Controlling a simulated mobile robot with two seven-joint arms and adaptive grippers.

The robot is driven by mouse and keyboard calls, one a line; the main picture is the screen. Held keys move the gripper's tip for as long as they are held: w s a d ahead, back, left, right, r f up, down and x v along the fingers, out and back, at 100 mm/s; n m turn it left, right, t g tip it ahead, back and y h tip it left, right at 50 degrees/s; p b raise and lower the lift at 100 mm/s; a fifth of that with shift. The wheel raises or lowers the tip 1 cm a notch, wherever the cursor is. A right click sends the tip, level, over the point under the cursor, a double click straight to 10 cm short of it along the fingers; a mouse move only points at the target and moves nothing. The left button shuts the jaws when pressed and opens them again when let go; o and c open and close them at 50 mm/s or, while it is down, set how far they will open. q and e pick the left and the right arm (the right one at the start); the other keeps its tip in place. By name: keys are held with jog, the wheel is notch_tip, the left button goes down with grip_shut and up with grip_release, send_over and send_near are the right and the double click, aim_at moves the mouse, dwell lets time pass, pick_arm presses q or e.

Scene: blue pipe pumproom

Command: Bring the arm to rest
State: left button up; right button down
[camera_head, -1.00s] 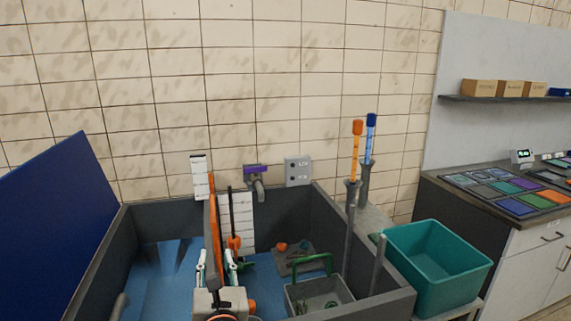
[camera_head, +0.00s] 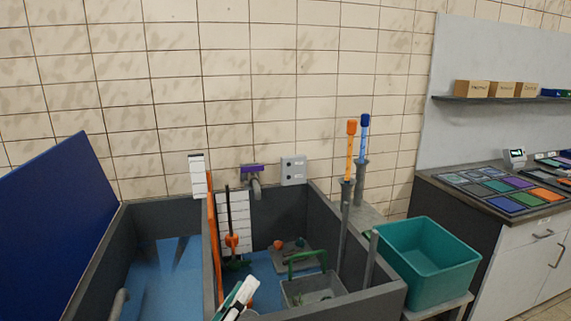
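My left gripper (camera_head: 238,296) shows low in the head view, cut off by the bottom edge. Its white and green fingers slant up to the right, seen in front of the grey basin (camera_head: 163,212). The fingers overlap in this view, so I cannot tell whether they are open or shut. No object shows in them. My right gripper is not in view.
In the basin's right part are a grey caddy with a green handle (camera_head: 307,256) and an orange-ended rod (camera_head: 231,243). An orange upright board (camera_head: 213,245) stands close to my gripper. A teal bin (camera_head: 428,260) stands at right, and a blue panel (camera_head: 45,225) at left.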

pick_arm(q)
jog(key=s+a+f+m+g+y, duration=0.3)
jog(key=a+f+m, duration=0.1)
jog(key=f, duration=0.5)
jog(key=s+a+f+m+g+y, duration=0.3)
jog(key=a+f+m+g, duration=0.15)
jog(key=f, duration=0.45)
jog(key=s+a+f+m+g+y, duration=0.25)
jog(key=s+a+y, duration=0.2)
jog(key=a, duration=0.55)
jog(key=s+a+f+m+g+y, duration=0.1)
jog(key=s+a+f+y, duration=0.25)
jog(key=s+a, duration=0.4)
jog(key=w+d+f+n+t+h, duration=0.3)
jog(key=d+f+h, duration=0.4)
jog(key=d+f, duration=0.6)
jog(key=shift+d+f, duration=0.25)
jog(key=shift+d, duration=0.35)
jog(key=shift+w, duration=0.15)
